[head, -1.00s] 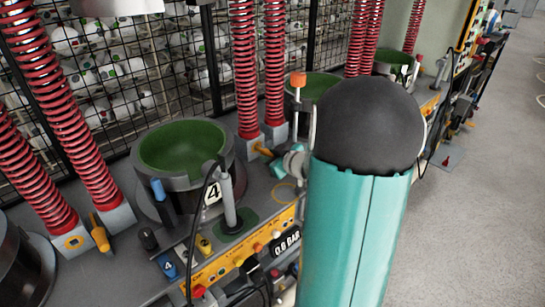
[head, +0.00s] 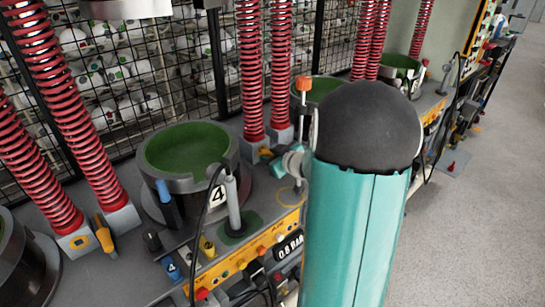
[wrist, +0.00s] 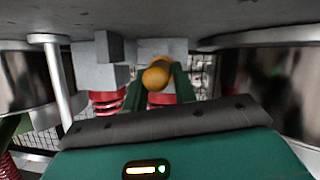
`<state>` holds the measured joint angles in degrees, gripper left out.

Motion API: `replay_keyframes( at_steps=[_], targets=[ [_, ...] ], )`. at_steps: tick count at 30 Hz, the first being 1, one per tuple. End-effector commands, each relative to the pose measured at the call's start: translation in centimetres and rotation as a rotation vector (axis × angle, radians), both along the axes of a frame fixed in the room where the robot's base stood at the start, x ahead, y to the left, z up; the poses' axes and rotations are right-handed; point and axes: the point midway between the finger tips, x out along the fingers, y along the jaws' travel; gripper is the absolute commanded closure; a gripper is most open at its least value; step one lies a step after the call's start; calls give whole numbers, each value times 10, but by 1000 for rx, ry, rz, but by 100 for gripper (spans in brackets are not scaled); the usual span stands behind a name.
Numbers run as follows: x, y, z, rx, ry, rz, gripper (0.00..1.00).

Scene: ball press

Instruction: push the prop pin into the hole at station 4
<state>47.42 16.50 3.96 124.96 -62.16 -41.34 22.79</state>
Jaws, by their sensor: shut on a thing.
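The orange prop pin (wrist: 155,75) shows end-on in the wrist view, between the two green fingers of my gripper (wrist: 162,72), which is shut on it. Pale grey blocks (wrist: 98,70) with red springs lie just beyond; this view looks upside down. The pin's far end and the hole are hidden, so I cannot tell whether the pin is in the hole. In the head view, station 4 is the green-lined cup (head: 186,150) with the number 4 plate (head: 218,196). The pin (head: 265,153) shows small at the grey spring base (head: 254,146) right of the cup, left of my arm.
Another orange pin (head: 104,234) sits by the left spring base (head: 84,240). A grey post (head: 233,205) with a black cable stands before the cup. A yellow control panel (head: 245,255) runs along the front edge.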

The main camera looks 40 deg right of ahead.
Motion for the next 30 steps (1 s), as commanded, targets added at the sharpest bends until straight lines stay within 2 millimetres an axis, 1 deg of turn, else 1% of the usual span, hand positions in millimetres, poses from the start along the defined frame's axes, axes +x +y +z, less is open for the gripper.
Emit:
replay_keyframes(
  at_steps=[15,16,19,20,30],
  targets=[
    [12,1,0,-1,-1,1,100],
    [12,1,0,-1,-1,1,71],
    [12,1,0,-1,-1,1,51],
    [12,1,0,-1,-1,1,47],
    [9,1,1,0,0,0,47]
  ],
)
